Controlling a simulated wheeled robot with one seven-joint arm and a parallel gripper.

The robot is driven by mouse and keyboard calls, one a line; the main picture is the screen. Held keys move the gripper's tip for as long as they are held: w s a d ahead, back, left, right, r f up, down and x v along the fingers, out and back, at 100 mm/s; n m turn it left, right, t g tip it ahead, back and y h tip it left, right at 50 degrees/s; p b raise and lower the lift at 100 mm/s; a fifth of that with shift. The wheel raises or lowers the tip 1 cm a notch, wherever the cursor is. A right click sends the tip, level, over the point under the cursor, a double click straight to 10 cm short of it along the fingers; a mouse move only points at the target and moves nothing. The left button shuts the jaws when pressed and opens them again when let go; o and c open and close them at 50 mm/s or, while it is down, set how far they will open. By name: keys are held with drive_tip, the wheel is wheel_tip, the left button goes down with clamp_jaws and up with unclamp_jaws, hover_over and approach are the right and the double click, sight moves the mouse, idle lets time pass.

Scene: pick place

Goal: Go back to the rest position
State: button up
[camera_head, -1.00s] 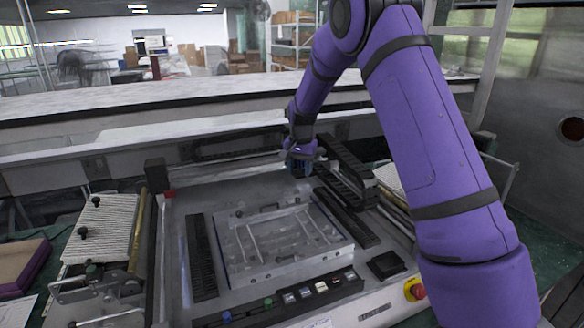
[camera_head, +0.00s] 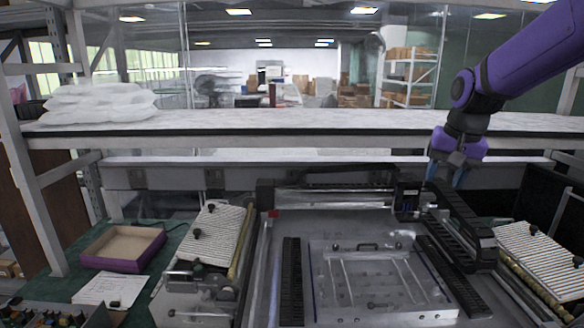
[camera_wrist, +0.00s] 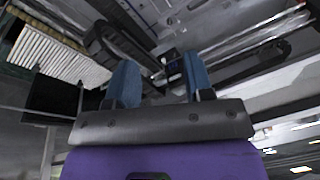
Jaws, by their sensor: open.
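My gripper (camera_head: 447,172) hangs from my purple arm at the right of the head view, in front of the long shelf and above the back right of the machine. In the wrist view its two blue fingers (camera_wrist: 160,82) stand apart with nothing between them. The machine (camera_head: 380,280), with its clear plate and black cable chains, lies below and beyond the fingers. The gripper appears clear of it.
A long shelf (camera_head: 300,122) crosses behind the machine, with white bags (camera_head: 100,103) at its left end. An open purple-sided box (camera_head: 122,247) and a paper sheet (camera_head: 108,289) lie on the green table at left. Ribbed trays flank the machine.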

drive_tip(key=s+r+n+t, duration=0.1)
drive_tip(key=s+n, duration=0.1)
drive_tip(key=s, duration=1.1)
drive_tip(key=s+a+r+n+t, duration=0.1)
drive_tip(key=s+n, duration=0.1)
drive_tip(key=s, duration=1.1)
drive_tip(key=shift+a+r+t+h, duration=0.25)
drive_tip(key=shift+r+t+h, duration=0.05)
drive_tip(key=shift+r, duration=0.1)
